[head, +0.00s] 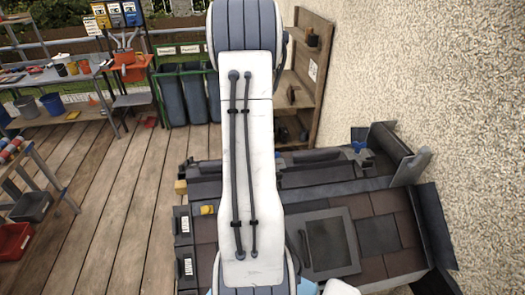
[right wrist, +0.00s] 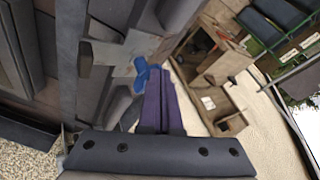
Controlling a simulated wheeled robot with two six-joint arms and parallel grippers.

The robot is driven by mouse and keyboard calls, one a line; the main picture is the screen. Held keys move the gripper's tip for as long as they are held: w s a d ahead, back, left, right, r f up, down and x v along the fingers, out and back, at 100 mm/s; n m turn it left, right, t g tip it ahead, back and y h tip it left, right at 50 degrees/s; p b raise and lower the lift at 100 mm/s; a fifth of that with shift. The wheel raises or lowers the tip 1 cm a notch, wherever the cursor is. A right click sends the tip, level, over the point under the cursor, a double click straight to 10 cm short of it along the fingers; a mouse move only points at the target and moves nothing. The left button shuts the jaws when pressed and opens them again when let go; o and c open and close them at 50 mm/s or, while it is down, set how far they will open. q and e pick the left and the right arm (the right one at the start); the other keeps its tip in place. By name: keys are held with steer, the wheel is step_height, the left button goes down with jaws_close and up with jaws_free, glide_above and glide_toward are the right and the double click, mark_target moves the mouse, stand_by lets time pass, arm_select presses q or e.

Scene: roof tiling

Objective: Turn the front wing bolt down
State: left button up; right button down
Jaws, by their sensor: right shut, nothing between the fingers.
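A blue wing bolt (right wrist: 141,74) shows in the right wrist view, on a grey metal clamp bracket (right wrist: 108,50). My right gripper (right wrist: 157,72) is shut and empty, its two purple fingers side by side. Its tips are just right of the wing bolt in that view; I cannot tell whether they touch it. In the head view, a small blue part (head: 360,147) shows at the back of the roof mock-up (head: 379,234); I cannot tell which bolt it is. A white arm link of mine hides the middle of the head view. My left gripper is not in view.
A wooden shelf (head: 309,70) stands behind the mock-up, along a rough plastered wall (head: 450,70). Dark bins (head: 186,95) stand at the back. Work tables with tubs are at the left. The plank floor (head: 115,190) between is clear.

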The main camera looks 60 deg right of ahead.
steer(key=shift+d, duration=0.5)
steer(key=shift+s+a, duration=0.15)
steer(key=shift+a, duration=0.05)
steer(key=w+a+r+p, duration=0.2)
steer(key=a+r+p, duration=0.2)
steer(key=a+r, duration=0.4)
steer(key=shift+a+p, duration=0.3)
steer(key=shift+a, duration=0.4)
